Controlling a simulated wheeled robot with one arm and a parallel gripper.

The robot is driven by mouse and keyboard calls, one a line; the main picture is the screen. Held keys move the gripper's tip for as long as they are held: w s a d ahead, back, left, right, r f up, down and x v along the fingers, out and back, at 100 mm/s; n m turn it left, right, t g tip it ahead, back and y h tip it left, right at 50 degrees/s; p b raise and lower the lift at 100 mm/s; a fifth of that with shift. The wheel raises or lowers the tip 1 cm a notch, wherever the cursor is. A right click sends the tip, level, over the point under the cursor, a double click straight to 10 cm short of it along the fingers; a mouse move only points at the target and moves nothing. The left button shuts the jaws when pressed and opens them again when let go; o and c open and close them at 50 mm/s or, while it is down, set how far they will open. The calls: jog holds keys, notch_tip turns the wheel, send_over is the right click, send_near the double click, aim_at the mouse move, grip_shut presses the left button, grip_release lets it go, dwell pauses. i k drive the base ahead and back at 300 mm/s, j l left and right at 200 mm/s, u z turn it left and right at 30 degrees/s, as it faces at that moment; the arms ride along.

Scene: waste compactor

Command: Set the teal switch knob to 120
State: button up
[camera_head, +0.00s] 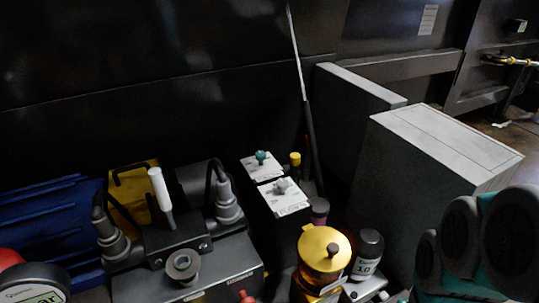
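The small teal switch knob (261,156) stands on a white plate (250,170) on top of a dark box, near the middle of the view. Markings on the plate are too small to read, so I cannot tell the knob's setting. A similar grey knob (282,185) sits on a second white plate just in front of it. Nothing visible touches the teal knob.
A yellow knob (295,158) and a thin upright rod (298,60) stand just right of the teal knob. A white-handled lever (160,188) stands at left. A yellow-capped part (324,249) and a dark bottle (368,248) are in front. Grey boxes (420,165) occupy the right.

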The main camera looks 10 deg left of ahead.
aim_at(261, 156)
jog(key=u, duration=1.05)
jog(key=k+l+u, duration=0.3)
jog(key=k+l, duration=0.2)
jog(key=i, duration=0.5)
